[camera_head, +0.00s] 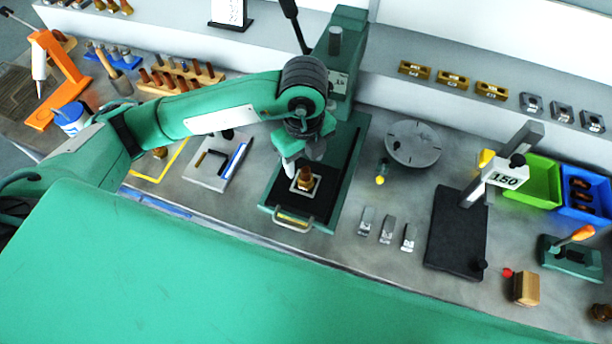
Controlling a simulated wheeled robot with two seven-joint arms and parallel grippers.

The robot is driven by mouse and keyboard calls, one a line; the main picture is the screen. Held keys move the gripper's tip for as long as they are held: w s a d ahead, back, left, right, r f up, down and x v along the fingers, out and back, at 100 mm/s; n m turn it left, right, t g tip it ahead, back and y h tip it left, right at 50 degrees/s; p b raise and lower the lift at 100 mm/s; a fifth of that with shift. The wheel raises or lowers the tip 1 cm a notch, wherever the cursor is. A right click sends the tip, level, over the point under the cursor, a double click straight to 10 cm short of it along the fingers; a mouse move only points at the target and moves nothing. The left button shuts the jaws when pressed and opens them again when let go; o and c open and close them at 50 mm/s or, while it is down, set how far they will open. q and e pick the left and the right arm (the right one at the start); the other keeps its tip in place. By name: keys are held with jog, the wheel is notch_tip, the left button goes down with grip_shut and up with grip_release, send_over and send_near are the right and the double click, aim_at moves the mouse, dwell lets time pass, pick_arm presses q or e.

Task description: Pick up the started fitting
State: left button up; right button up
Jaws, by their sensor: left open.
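A small brown-bronze fitting (306,180) stands upright in a pale square holder on the dark bed of the green press (354,150), near the middle of the view. My left gripper (301,162) is just above and behind the fitting, pointing down. Its jaws are open and look empty. I cannot tell whether a fingertip touches the fitting. The wrist hides part of the press column's foot. My right gripper is not in view.
The press has a lever (295,25) and column behind my wrist. A round grey plate (413,144) and several small metal blocks (387,230) lie to the right. A stand marked 150 (505,177), a green bin (540,182) and a blue bin (588,192) are farther right.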

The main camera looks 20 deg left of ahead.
aim_at(305, 170)
pick_arm(q)
jog(key=shift+f, duration=0.2)
jog(key=shift+f+p, duration=0.25)
jog(key=shift+p, duration=0.15)
notch_tip(305, 170, down, 4)
jog(key=shift+d+r+p, duration=0.1)
jog(key=shift+r+p, duration=0.15)
jog(key=shift+p, duration=0.6)
jog(key=shift+f, duration=0.55)
jog(key=c, duration=1.1)
grip_shut()
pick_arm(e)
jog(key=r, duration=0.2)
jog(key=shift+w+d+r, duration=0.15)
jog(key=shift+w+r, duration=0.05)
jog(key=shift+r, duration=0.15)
pick_arm(q)
jog(key=shift+w+r, duration=0.1)
